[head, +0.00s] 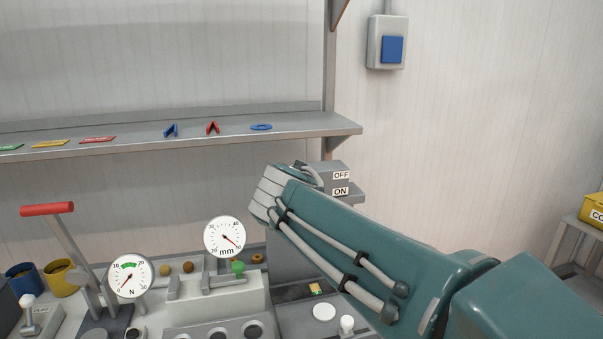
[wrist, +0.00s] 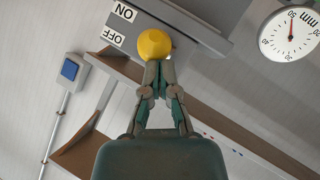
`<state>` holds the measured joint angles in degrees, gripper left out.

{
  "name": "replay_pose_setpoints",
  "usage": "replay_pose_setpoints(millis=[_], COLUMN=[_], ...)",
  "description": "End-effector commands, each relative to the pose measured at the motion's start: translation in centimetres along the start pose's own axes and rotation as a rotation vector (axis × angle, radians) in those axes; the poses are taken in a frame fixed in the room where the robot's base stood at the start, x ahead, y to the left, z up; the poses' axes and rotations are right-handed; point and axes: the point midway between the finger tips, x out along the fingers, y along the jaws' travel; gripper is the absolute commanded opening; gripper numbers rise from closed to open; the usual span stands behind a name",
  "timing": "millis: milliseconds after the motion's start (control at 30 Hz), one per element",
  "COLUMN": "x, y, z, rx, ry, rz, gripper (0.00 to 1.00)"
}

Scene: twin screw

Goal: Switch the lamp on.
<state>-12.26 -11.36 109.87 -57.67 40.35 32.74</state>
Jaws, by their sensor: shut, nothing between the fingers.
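A grey switch box (head: 331,172) with OFF above ON labels stands behind the end of my arm in the head view. In the wrist view, which is turned over, the same ON and OFF labels (wrist: 118,26) show at the upper left. A round yellow knob (wrist: 154,43) shows beside the labels. My gripper (wrist: 154,68) is shut and empty, with its fingertips at the lower edge of the knob; I cannot tell if they touch it. In the head view my arm hides the knob and most of the gripper. No lamp can be made out.
A blue wall switch (head: 392,49) is at the upper right. A shelf (head: 345,129) with small flat pieces runs above the bench. Dials (head: 225,237), a red-handled lever (head: 47,209) and mugs (head: 60,279) crowd the left. The wall at right is clear.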

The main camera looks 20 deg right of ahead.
Motion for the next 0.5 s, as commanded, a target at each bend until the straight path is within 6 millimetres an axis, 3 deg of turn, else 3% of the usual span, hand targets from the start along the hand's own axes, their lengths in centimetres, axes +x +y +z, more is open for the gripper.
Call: replay_pose_setpoints(millis=[300, 500], x=[0.8, 0.7], y=[-1.2, -1.2], z=[1.9, 1.8], rx=[-0.002, 0.000], ry=[-0.001, -0.001], rz=[-0.001, 0.000], gripper=[0.00, 0.00])
